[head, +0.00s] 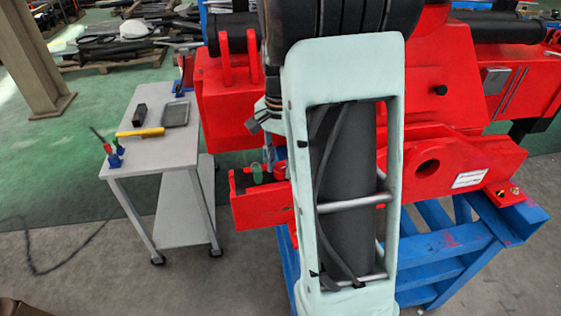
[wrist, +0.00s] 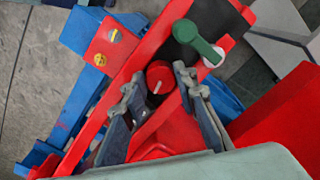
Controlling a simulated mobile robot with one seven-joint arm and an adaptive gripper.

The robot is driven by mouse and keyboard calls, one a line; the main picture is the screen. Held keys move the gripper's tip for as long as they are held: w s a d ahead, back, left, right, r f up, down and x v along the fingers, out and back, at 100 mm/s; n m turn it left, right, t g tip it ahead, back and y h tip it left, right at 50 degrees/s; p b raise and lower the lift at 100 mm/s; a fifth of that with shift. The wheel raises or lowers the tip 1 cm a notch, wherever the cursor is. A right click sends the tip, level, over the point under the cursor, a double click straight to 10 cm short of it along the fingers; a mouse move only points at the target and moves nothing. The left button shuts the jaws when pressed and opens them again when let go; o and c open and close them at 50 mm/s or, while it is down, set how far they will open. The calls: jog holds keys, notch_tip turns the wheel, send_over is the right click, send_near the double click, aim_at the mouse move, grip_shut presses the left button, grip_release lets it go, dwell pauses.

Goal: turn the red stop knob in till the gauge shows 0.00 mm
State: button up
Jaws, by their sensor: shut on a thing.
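The red stop knob (wrist: 158,74), round with a white line across its face, shows in the wrist view near the middle, between the two fingers of my gripper (wrist: 158,84). The fingers are closed on its sides. I cannot make out a gauge reading in either view.
A green lever-like part (wrist: 199,43) with a white round end sits close beside the knob. A red plate with yellow round marks (wrist: 111,44) lies to the left. In the head view, a grey cart (head: 160,152) with tools stands left of the red crane part (head: 225,105) on blue stands (head: 450,240).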

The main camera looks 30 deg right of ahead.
aim_at(280, 168)
jog(key=m+p, duration=0.1)
jog(key=m, duration=0.3)
jog(key=shift+w+r+m, duration=0.1)
jog(key=shift+m, duration=0.2)
dwell(0.3)
jog(key=o, duration=1.2)
jog(key=shift+c, duration=0.2)
notch_tip(280, 168, up, 12)
